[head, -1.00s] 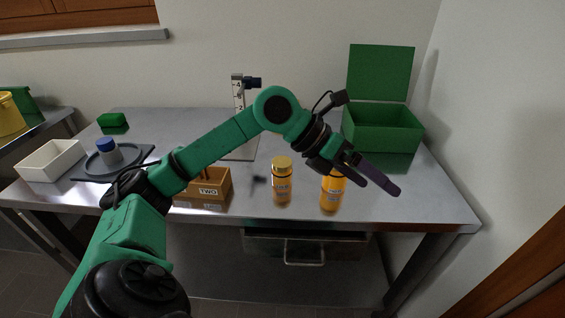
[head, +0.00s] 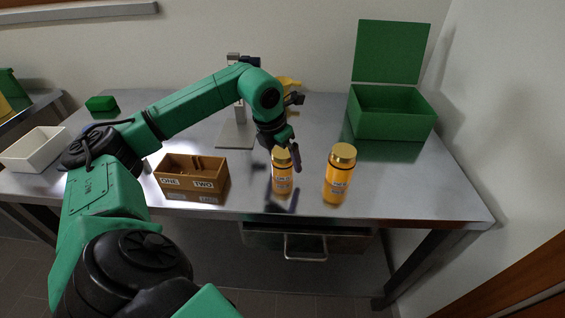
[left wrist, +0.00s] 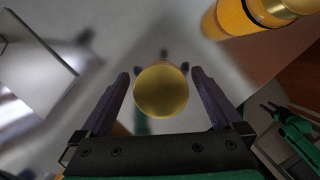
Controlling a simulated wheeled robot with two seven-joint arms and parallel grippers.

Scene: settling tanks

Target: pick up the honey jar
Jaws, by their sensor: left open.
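Two amber jars with gold lids stand upright near the front of the steel table: a left one (head: 282,185) and a larger-looking right one (head: 339,175). Their labels are too small to read, so I cannot tell which is the honey jar. My left gripper (head: 285,153) is open at the top of the left jar. In the left wrist view, the left jar's gold lid (left wrist: 161,91) sits between the spread fingers (left wrist: 161,75), with a gap on each side. The right jar (left wrist: 240,17) lies beyond, at the top right.
A brown box marked ONE and TWO (head: 191,179) stands left of the jars. An open green box (head: 393,115) is at the back right. A stand (head: 236,135) and a yellow thing (head: 290,82) are behind my arm. A white bin (head: 35,150) is far left.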

